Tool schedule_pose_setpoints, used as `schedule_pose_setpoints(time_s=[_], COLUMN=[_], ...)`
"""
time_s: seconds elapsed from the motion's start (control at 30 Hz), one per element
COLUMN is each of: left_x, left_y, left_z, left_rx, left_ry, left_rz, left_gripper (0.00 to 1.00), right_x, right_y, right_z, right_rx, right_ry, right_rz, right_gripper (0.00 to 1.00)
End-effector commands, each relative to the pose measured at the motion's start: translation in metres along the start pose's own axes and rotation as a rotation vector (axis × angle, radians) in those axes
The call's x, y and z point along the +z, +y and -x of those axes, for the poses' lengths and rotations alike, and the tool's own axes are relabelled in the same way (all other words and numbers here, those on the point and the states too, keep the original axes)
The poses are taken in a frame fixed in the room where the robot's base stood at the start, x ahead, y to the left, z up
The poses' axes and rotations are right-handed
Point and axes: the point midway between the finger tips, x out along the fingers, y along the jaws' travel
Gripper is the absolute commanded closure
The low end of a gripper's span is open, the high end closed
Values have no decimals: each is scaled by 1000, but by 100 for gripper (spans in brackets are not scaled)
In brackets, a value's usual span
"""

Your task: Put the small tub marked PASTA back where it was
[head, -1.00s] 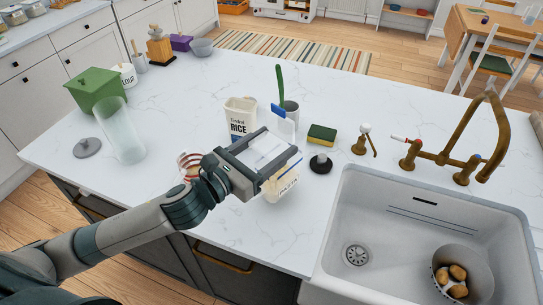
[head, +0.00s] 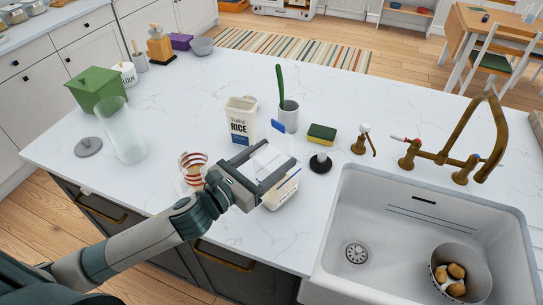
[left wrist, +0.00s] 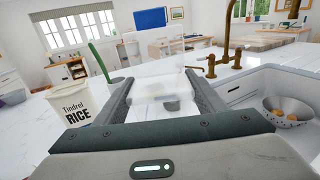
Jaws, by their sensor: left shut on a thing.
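My left gripper (head: 279,153) is over the counter, left of the sink, and shut on the small PASTA tub. The tub (head: 285,192) is pale, with dark lettering low on its side, partly hidden by the fingers. In the left wrist view a see-through whitish body of the tub (left wrist: 158,92) shows between the two fingers (left wrist: 159,78). Whether its base touches the counter is not clear. My right gripper is not in view.
A RICE tub (head: 241,120) stands behind the gripper, beside a grey cup (head: 289,116) with a green-handled brush. A sponge (head: 321,133) and black stopper (head: 320,164) lie right. The sink (head: 425,215) is front right.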

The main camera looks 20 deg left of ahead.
Motion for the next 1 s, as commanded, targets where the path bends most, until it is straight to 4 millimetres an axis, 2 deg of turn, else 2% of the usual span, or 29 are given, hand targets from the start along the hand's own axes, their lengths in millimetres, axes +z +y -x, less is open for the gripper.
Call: schedule_pose_setpoints(time_s=[0.07, 0.1, 0.13, 0.57, 0.77, 1.0], left_x=[-2, -2, -2, 2, -3, -4], left_y=[0, 0, 0, 0, 0, 0], left_z=[0, 0, 0, 0, 17, 52], left_rx=[0, 0, 0, 0, -1, 0], left_ry=[-1, 0, 0, 0, 2, 3], left_rz=[-1, 0, 0, 0, -2, -1], left_gripper=[82, 27, 19, 18, 18, 18], right_x=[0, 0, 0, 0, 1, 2], right_y=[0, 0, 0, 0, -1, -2], right_z=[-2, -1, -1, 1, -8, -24], right_rx=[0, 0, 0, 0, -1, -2], right_ry=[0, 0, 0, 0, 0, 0], right_rz=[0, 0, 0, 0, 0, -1], right_gripper=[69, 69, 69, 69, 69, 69])
